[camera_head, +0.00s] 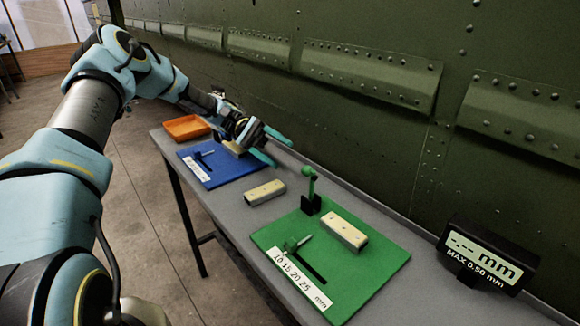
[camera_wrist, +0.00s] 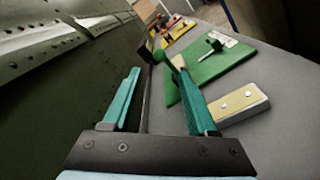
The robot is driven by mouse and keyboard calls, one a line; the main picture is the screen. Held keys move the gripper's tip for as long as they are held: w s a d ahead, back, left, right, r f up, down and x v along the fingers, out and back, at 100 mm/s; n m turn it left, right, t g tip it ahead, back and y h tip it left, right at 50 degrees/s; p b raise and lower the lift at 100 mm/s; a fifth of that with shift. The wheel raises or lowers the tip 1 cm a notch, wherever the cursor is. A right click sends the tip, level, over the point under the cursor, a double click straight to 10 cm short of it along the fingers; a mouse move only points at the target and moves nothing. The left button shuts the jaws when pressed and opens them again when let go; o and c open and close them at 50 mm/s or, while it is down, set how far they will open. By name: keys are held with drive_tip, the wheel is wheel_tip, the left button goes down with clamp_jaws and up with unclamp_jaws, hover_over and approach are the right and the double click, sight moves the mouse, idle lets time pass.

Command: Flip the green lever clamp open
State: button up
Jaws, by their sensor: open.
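The green lever clamp (camera_head: 310,188) stands on a black base at the back-left edge of the green board (camera_head: 375,279). Its green arm rises upright to a rounded head. My gripper (camera_head: 273,148) is open and empty, left of the clamp and apart from it, with teal fingers pointing toward the right. In the wrist view my open gripper (camera_wrist: 160,70) has a green rounded part, apparently the clamp (camera_wrist: 159,57), beyond and between its fingertips. The clamp's lower part is hard to make out there.
A beige block (camera_head: 265,192) lies between the boards; another (camera_head: 345,231) lies on the green board. A blue board (camera_head: 228,173) and orange tray (camera_head: 187,127) are at the left. A black display (camera_head: 487,257) stands right. The dark green riveted wall (camera_head: 390,150) borders the bench's back.

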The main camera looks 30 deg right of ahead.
drive_tip(key=shift+w+a, duration=0.2)
drive_tip(key=shift+w, duration=0.95)
